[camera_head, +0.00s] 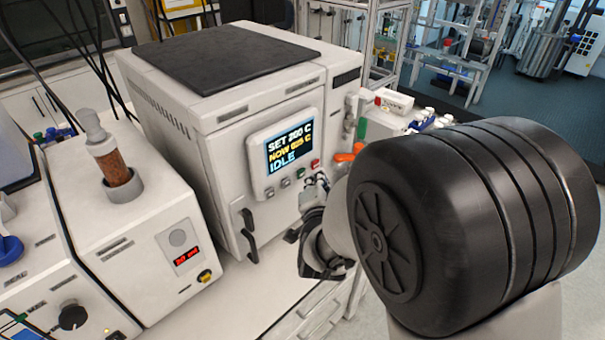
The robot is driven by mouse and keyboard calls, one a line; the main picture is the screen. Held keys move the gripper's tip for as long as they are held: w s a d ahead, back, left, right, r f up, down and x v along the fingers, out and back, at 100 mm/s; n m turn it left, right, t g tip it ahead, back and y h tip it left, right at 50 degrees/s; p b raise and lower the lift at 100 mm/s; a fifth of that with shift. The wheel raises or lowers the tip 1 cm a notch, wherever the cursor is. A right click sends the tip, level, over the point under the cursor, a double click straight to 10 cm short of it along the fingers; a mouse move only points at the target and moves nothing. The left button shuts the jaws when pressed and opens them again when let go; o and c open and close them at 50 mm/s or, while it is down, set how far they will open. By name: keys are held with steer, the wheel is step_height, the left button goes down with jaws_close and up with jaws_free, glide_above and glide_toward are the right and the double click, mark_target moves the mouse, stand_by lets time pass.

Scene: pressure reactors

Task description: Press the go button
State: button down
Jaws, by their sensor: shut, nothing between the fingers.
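A white box-shaped furnace has a control panel (257,165) on its front. Its screen (290,148) reads "SET 200 C", "NOW 025 C" and "IDLE". A row of small buttons lies under the screen: two greyish ones, a green one (300,172) and a red one (315,164) at the right end. Their labels are too small to read, so I cannot tell which is go. My gripper (316,190) is shut and empty, just below the right end of this row. Contact with the panel cannot be made out. My arm hides part of the furnace's lower right side.
The furnace door has a black handle (249,235). A white instrument (130,220) with a red readout stands close on the left. Bottles and a white box (394,101) stand on the right. A strip of bare bench lies in front of the furnace.

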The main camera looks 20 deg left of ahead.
steer(key=shift+a, duration=0.1)
steer(key=shift+w+a+b, duration=0.2)
steer(key=shift+a+b, duration=0.15)
steer(key=shift+w+a, duration=0.1)
steer(key=shift+a, duration=0.2)
stand_by(0.7)
stand_by(0.3)
steer(key=shift+s+d+b, duration=0.3)
steer(key=shift+d+b, duration=0.4)
steer(key=shift+b, duration=0.05)
steer(key=shift+d, duration=0.1)
steer(key=shift+s+d+b, duration=0.3)
steer(key=shift+d+b, duration=0.1)
steer(key=shift+d, duration=0.35)
steer(key=shift+s+d+b, duration=0.35)
steer(key=shift+d+b, duration=0.05)
steer(key=shift+d, duration=0.35)
steer(key=shift+s+d+b, duration=0.3)
steer(key=shift+d+b, duration=0.1)
steer(key=shift+d, duration=0.35)
